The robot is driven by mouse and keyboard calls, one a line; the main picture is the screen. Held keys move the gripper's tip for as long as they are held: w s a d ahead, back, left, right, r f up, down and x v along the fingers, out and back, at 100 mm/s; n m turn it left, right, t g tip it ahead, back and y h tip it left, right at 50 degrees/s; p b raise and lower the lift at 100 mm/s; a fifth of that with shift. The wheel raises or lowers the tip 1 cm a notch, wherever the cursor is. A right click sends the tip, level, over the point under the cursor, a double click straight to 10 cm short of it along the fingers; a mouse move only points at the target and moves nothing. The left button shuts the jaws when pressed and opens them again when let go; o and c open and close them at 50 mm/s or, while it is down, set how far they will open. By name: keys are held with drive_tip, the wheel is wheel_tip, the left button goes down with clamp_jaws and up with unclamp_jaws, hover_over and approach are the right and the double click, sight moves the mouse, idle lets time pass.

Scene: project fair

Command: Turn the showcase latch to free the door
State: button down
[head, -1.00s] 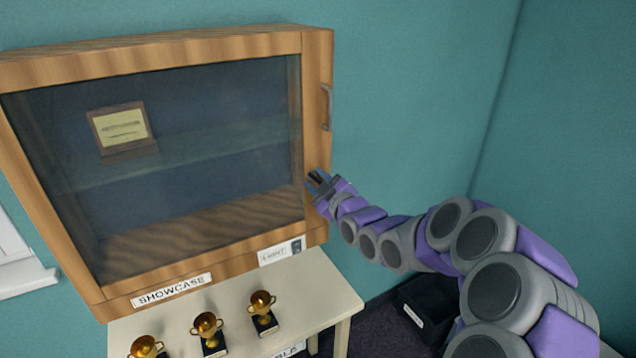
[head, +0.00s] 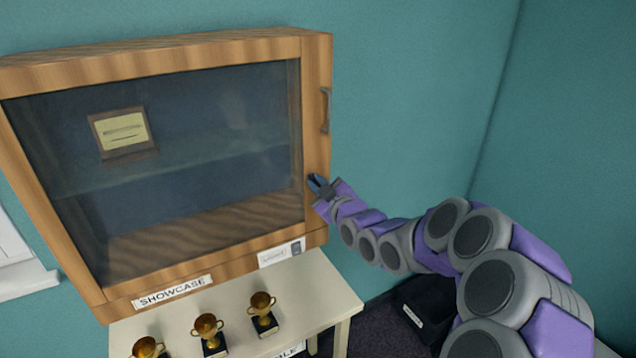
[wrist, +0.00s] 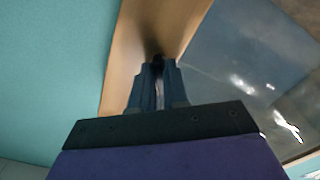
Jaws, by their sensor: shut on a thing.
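The wooden showcase (head: 316,130) hangs at the left in the head view, its glass door closed as far as I can see. My gripper (head: 318,184) is at the right edge of the showcase frame, below the grey handle (head: 325,110). In the wrist view my gripper (wrist: 158,85) is shut on a small dark piece (wrist: 158,62) against the wooden frame (wrist: 135,60), which I take for the latch. The fingers hide most of it, so I cannot tell its angle.
A plaque (head: 124,132) stands on the shelf inside. A pale table (head: 318,290) below carries several gold trophies, one of them (head: 262,312) near the gripper side. A dark bin (head: 425,305) is on the floor below my arm. The wall right of the showcase is clear.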

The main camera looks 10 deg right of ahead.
drive_tip(key=m+p, duration=0.2)
drive_tip(key=m, duration=0.1)
drive_tip(key=shift+m+p, duration=0.35)
drive_tip(key=shift+m, duration=0.05)
drive_tip(key=shift+m+p, duration=0.8)
drive_tip(key=shift+m, duration=0.7)
drive_tip(key=c, duration=1.2)
unclamp_jaws()
drive_tip(key=shift+f, duration=0.1)
